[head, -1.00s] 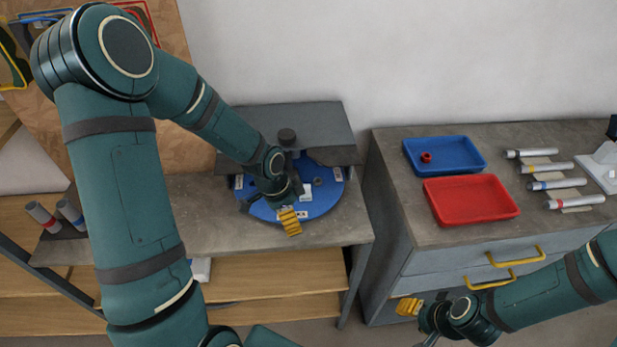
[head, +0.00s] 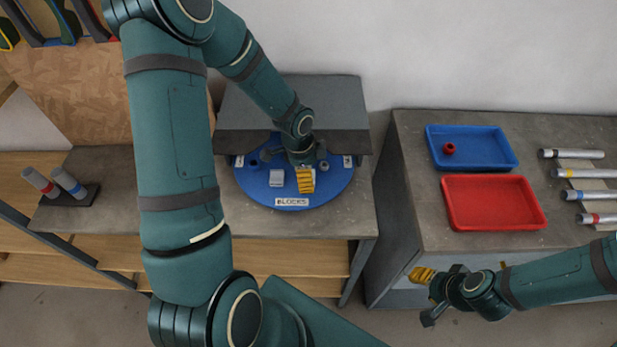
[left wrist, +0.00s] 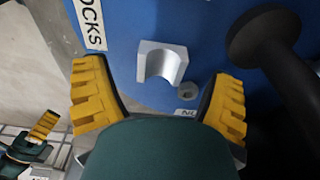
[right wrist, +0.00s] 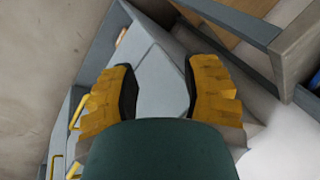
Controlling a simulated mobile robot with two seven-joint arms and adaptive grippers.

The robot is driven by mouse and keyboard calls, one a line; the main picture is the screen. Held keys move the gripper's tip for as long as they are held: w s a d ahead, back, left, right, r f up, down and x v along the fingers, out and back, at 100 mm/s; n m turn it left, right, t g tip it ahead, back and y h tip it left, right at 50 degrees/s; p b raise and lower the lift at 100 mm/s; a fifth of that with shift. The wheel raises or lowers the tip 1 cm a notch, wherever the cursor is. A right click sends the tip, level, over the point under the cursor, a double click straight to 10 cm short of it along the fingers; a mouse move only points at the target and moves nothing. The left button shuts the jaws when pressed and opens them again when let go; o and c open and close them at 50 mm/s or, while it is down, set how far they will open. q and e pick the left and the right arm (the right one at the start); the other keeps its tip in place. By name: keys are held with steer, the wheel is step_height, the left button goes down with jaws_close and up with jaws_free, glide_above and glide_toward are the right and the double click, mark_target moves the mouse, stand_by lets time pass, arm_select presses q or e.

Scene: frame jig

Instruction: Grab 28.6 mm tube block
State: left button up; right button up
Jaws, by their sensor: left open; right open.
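A light grey block with a rounded channel (head: 276,178) sits on the blue round plate (head: 250,189) labelled BLOCKS. In the left wrist view, the block (left wrist: 161,63) lies ahead of the open fingertips, between their lines and apart from both. Its size marking cannot be read. My left gripper (head: 306,181) is over the plate, just right of the block, open and empty; its fingers also show in the left wrist view (left wrist: 158,88). My right gripper (head: 422,275) is open and empty in front of the grey cabinet, away from the plate.
A dark knob (left wrist: 262,38) stands on the plate near the right finger. A dark grey raised shelf (head: 240,110) is behind. A blue tray (head: 500,160) with a red ring, a red tray (head: 495,205) and several tubes (head: 590,174) stand right. Two tubes (head: 68,182) stand left.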

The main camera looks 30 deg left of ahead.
arm_select(q)
steer(key=shift+d+f, duration=0.1)
steer(key=shift+f, duration=0.8)
steer(key=shift+w, duration=0.1)
steer(key=c, duration=1.3)
steer(key=shift+r, duration=0.2)
